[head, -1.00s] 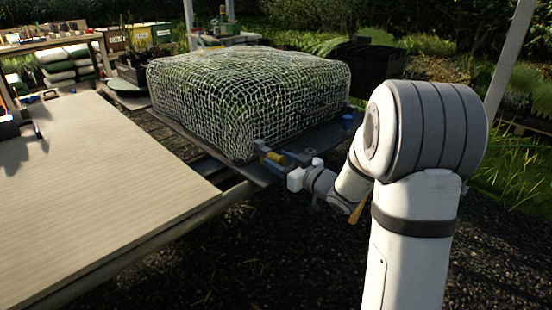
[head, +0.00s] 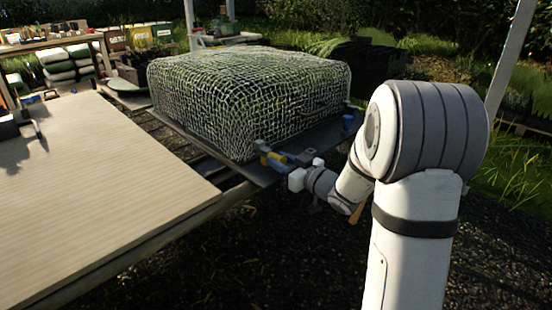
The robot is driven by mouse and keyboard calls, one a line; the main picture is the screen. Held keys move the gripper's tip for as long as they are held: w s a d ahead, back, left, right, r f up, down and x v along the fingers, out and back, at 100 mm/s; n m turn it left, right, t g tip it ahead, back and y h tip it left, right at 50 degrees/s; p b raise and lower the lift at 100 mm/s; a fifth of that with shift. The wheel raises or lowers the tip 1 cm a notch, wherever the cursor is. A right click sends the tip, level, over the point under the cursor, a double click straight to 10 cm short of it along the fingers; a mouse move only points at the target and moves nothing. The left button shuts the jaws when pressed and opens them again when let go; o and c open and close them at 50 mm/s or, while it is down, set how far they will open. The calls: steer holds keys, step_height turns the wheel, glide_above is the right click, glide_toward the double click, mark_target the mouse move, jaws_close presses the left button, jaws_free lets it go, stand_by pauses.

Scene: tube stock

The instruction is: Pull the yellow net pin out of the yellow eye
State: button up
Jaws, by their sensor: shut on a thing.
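The yellow net pin (head: 272,160) shows as a small yellow piece at the near corner of the netted block, by the edge of the dark platform. My gripper (head: 283,161) reaches it from the right and is shut on it. The yellow eye cannot be told apart from the pin at this size. How far the pin sits in the eye cannot be told. A white net (head: 250,95) covers a large green block on the dark platform (head: 180,128).
A blue fitting (head: 348,123) stands at the platform's right edge. A pale wooden table (head: 90,195) fills the left, with a gap between it and the platform. Shelves with sacks (head: 70,63) stand behind. Dark open ground lies in front.

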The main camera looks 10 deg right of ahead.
steer(key=v, duration=0.9)
steer(key=shift+s+p, duration=0.15)
steer(key=shift+p, duration=0.15)
stand_by(0.8)
